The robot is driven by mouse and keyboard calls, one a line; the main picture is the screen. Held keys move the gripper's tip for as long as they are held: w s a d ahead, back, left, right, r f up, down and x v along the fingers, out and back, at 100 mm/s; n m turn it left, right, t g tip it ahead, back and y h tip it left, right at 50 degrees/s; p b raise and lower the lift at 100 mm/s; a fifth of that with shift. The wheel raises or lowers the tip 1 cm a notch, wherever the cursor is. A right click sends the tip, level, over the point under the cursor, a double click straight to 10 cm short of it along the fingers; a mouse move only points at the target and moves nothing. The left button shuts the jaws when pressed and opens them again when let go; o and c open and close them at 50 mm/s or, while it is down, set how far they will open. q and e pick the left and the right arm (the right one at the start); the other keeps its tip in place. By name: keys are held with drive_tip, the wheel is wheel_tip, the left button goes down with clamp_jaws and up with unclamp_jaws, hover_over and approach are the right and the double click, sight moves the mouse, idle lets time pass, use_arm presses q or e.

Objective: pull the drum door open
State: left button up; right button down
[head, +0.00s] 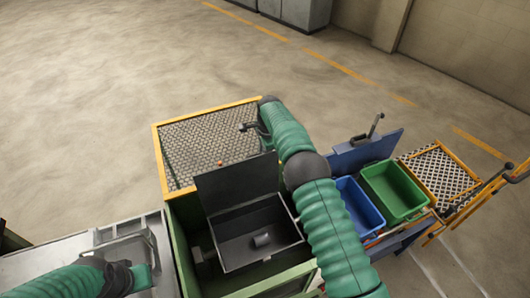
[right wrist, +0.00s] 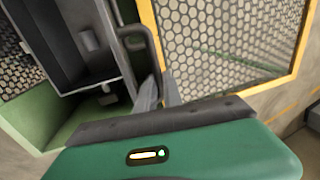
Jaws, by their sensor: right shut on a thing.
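The drum door looks to be the dark flat panel (head: 237,182) standing up at the back edge of a dark open box in the green machine. A small cylinder (head: 262,240) lies in the box and also shows in the right wrist view (right wrist: 90,40). My right gripper (right wrist: 162,92) is shut on a dark bar handle (right wrist: 143,45) beside the box; in the head view its arm hides most of it. My left gripper (head: 135,278) is at the lower left, near a grey frame; its fingers are not clear.
A yellow-edged mesh platform (head: 156,150) lies behind the machine. A blue bin (head: 357,205) and a green bin (head: 395,190) stand right of my right arm, with another yellow-framed mesh (head: 440,172) beyond.

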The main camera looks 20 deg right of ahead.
idle(0.3)
drive_tip(key=c, duration=1.5)
unclamp_jaws()
drive_tip(key=shift+w+f, duration=0.1)
drive_tip(key=s+r, duration=0.1)
drive_tip(key=r, duration=0.4)
drive_tip(key=s+r+b, duration=0.1)
drive_tip(key=r, duration=0.5)
drive_tip(key=s+r+b, duration=0.1)
drive_tip(key=r, duration=0.4)
drive_tip(key=shift+d+r, duration=0.1)
drive_tip(key=shift+r, duration=0.15)
